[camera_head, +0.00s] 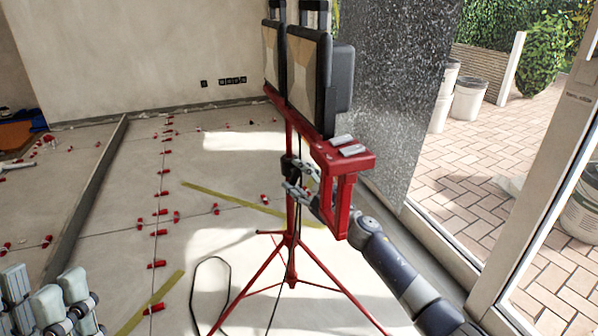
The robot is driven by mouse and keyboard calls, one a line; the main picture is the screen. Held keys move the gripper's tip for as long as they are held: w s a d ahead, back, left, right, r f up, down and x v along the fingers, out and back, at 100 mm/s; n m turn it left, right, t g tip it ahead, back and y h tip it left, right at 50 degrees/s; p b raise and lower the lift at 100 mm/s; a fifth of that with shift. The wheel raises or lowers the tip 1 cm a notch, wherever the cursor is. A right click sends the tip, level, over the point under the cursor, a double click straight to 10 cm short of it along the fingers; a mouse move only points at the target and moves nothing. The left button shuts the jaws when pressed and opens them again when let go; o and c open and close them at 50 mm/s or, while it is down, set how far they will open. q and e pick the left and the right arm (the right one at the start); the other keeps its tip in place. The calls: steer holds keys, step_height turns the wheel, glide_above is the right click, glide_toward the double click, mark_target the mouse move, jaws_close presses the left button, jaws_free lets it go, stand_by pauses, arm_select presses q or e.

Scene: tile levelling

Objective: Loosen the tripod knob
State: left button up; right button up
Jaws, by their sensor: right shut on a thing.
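The red tripod (291,262) stands on the tiled floor and carries two work lights on a red crossbar. Its dark knob (287,168) sits on the upright post, below the crossbar. My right gripper (292,178) reaches in from the lower right, behind the red bracket (343,190) of the near light. Its fingertips are shut at the post by the knob, which they partly hide. My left gripper (38,298) is at the bottom left corner, far from the tripod. Its grey fingers stand apart with nothing seen between them.
The near work light (305,72) hangs close above my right gripper. A dark cable (196,290) loops on the floor by the tripod legs. Red levelling clips (162,212) line the tile joints. A speckled panel (395,100) and glass door are at right.

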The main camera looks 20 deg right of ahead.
steer(key=shift+r+n+g+p, duration=0.2)
steer(key=shift+n+g+p, duration=0.1)
steer(key=shift+n+p, duration=0.5)
arm_select(q)
steer(key=w+d+f+g+y+p, duration=0.2)
steer(key=w+f+g+y, duration=0.1)
steer(key=w+f+g, duration=0.8)
arm_select(e)
steer(key=shift+n, duration=0.6)
steer(key=shift+n+g+p, duration=0.5)
steer(key=shift+n+p, duration=0.1)
steer(key=shift+f+n+p, duration=0.1)
steer(key=shift+n+p, duration=0.4)
steer(key=shift+p, duration=0.1)
arm_select(q)
step_height(320, 180, down, 13)
steer(key=a+g+y, duration=0.2)
steer(key=g, duration=0.4)
steer(key=shift+a+f+y, duration=0.15)
steer(key=shift+f+y, duration=0.05)
steer(key=shift+y, duration=0.2)
arm_select(e)
steer(key=o, duration=1.1)
steer(key=shift+c, duration=0.2)
arm_select(q)
steer(key=shift+w, duration=0.1)
